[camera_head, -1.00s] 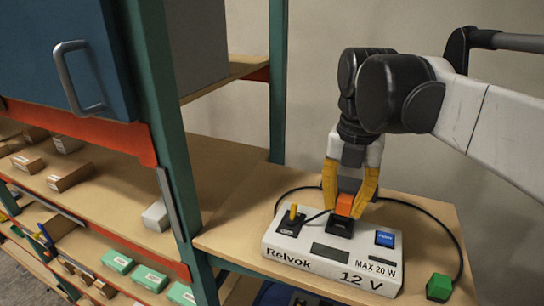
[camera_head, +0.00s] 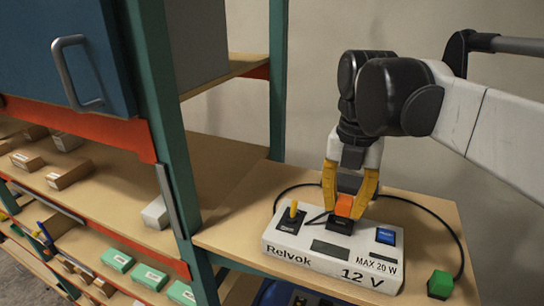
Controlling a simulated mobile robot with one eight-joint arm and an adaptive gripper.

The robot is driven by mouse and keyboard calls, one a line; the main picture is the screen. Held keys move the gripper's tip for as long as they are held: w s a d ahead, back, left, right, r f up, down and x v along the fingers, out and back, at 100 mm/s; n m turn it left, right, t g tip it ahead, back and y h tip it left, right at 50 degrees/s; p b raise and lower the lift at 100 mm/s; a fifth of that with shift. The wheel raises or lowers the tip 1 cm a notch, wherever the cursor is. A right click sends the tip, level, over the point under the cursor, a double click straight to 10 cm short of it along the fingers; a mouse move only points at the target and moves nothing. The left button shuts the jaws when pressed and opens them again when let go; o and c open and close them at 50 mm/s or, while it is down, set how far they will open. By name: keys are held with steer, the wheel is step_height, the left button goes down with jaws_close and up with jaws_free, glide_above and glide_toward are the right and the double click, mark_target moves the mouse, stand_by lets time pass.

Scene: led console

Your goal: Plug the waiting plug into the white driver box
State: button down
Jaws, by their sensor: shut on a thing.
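The white driver box (camera_head: 330,262), marked "Relvok", "12 V" and "MAX 20 W", lies on the wooden shelf top. An orange plug (camera_head: 344,206) stands upright at the dark socket (camera_head: 339,225) on the box's top. My gripper (camera_head: 346,207) points down over the box, its yellow fingers shut on the orange plug. The plug's lower end is hidden, so I cannot tell how deep it sits. A yellow lever (camera_head: 293,210) on a black plate and a blue button (camera_head: 385,236) are on the box.
A green block (camera_head: 440,284) lies at the right front edge, at the end of a black cable (camera_head: 452,232). A teal post (camera_head: 180,170) stands left of the box. Shelves with small cartons (camera_head: 70,174) fill the left.

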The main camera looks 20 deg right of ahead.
mark_target(345, 200)
steer(key=shift+f+b, duration=0.5)
steer(key=shift+f, duration=0.3)
stand_by(1.4)
steer(key=c, duration=0.6)
jaws_free()
steer(key=shift+r+p, duration=2.15)
steer(key=shift+r, duration=0.9)
steer(key=shift+f, duration=0.1)
